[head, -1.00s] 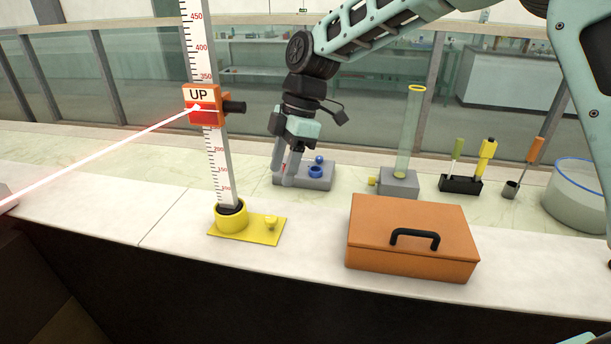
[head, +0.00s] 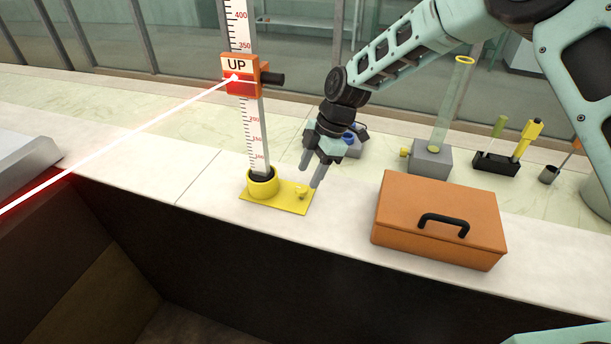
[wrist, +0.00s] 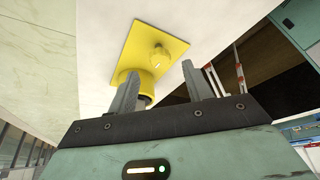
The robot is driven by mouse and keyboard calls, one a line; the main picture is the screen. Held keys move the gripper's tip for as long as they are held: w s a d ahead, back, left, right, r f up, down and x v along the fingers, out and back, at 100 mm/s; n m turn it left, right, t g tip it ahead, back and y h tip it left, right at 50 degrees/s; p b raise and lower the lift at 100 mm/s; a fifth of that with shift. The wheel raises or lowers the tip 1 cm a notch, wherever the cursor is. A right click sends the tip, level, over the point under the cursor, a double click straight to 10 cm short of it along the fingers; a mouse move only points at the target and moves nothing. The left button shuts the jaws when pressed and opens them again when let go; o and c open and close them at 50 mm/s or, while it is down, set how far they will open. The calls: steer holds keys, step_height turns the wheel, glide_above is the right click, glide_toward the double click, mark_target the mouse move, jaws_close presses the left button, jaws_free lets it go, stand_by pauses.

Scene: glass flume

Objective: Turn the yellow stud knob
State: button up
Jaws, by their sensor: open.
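The yellow stud knob (head: 301,192) stands on the right part of a flat yellow plate (head: 280,203) on the pale counter. A yellow round socket (head: 262,184) at the plate's left end holds the foot of the tall white measuring staff (head: 253,132). My gripper (head: 309,176) is open and empty, close above the knob in the head view. In the wrist view the knob (wrist: 161,56) shows beyond the gap between my fingers (wrist: 158,82), apart from them. The near finger partly hides the socket there.
An orange case (head: 440,215) with a black handle lies on the counter to the right. An orange "UP" sign block (head: 242,82) with a black grip sits on the staff, and a red beam meets it. Behind stand a grey block with a glass tube (head: 431,158) and a black tool holder (head: 495,163).

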mark_target(302, 187)
steer(key=shift+p+x, duration=0.45)
steer(key=shift+x, duration=1.55)
steer(key=c, duration=1)
steer(key=shift+b, duration=0.35)
